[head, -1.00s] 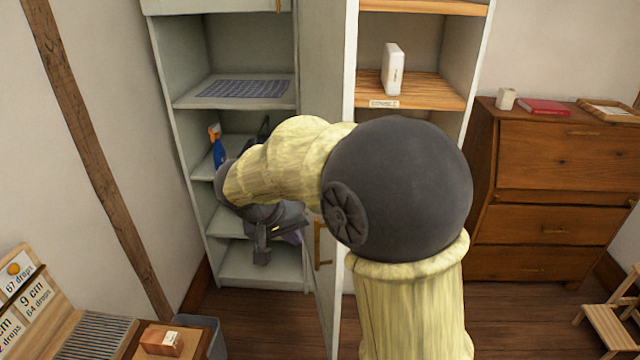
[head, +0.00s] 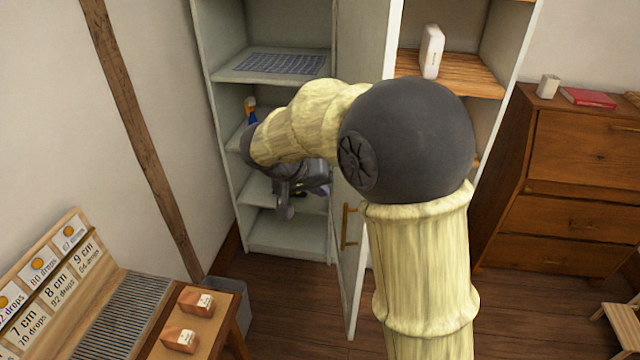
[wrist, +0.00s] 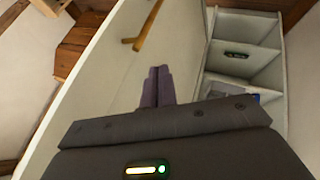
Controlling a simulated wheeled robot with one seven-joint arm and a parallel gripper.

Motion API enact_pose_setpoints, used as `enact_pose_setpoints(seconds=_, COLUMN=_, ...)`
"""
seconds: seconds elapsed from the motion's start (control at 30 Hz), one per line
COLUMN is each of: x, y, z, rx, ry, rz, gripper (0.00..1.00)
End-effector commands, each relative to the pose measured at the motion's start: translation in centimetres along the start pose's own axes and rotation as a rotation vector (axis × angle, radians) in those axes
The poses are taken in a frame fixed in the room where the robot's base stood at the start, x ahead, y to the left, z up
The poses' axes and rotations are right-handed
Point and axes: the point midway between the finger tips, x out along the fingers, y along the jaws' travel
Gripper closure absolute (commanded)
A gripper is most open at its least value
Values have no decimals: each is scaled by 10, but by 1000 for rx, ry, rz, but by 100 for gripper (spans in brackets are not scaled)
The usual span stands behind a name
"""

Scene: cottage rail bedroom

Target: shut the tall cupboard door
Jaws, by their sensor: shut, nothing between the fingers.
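The tall cupboard (head: 222,100) stands open, its pale shelves showing. Its tall door (head: 362,70) sticks out from the right side of the opening, and a wooden bar handle (head: 347,228) shows low on it. In the wrist view the door (wrist: 105,75) fills the left side, with the handle (wrist: 146,25) above the fingers, and the cupboard shelves (wrist: 240,60) are at the right. My gripper (wrist: 157,87) is shut and empty, its purple fingers together in front of the door face. Whether they touch it I cannot tell. In the head view my arm partly hides the gripper and door.
A wooden shelf unit (head: 455,75) with a white box (head: 431,52) adjoins the cupboard on the right, then a brown chest of drawers (head: 570,150). A low table with boxes (head: 197,302) and a grey bin (head: 232,290) stand at front left. Bare floor (head: 290,310) lies between.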

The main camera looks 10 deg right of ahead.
Motion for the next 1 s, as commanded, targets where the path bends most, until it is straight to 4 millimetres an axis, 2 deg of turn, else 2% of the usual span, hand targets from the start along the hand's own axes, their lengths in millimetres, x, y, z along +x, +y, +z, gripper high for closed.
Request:
enact_pose_setpoints(seconds=0.37, x=68, y=2, z=0, rx=-3, ry=-5, rz=2, gripper=100)
enact_pose_setpoints(seconds=0.5, x=75, y=23, z=-1, rx=1, ry=-3, rz=1, gripper=100)
enact_pose_setpoints(seconds=0.6, x=81, y=31, z=-1, rx=0, ry=-2, rz=0, gripper=100)
enact_pose_setpoints(seconds=1.0, x=86, y=36, z=0, rx=-1, ry=0, rz=0, gripper=100)
